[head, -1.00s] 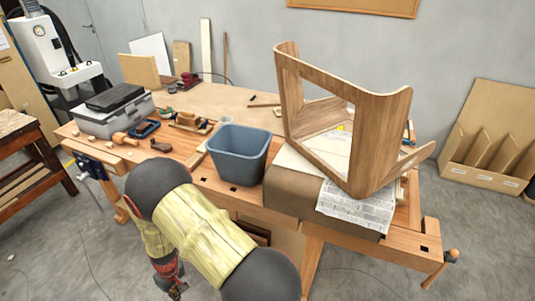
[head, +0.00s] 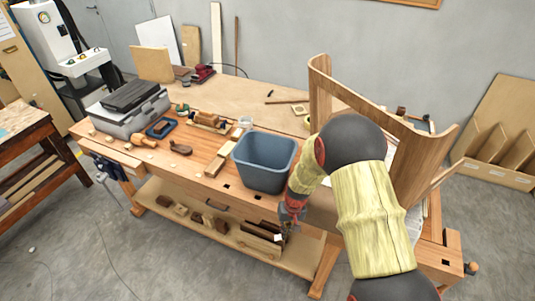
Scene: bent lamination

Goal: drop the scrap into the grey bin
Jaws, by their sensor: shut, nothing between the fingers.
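The grey bin (head: 263,163) is a blue-grey open tub standing upright on the workbench near its front edge. Its visible inside looks empty. My gripper (head: 285,232) hangs in front of the bench's front edge, below and to the right of the bin. It is small in the picture; it is shut and empty. A small pale patch (head: 278,237) shows beside the fingertips; I cannot tell what it is. I cannot make out the scrap for certain. My arm hides much of the bench's right part.
A bent wood frame (head: 428,160) stands on the right of the workbench (head: 222,190), partly behind my arm. A lower shelf (head: 172,222) holds wood pieces.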

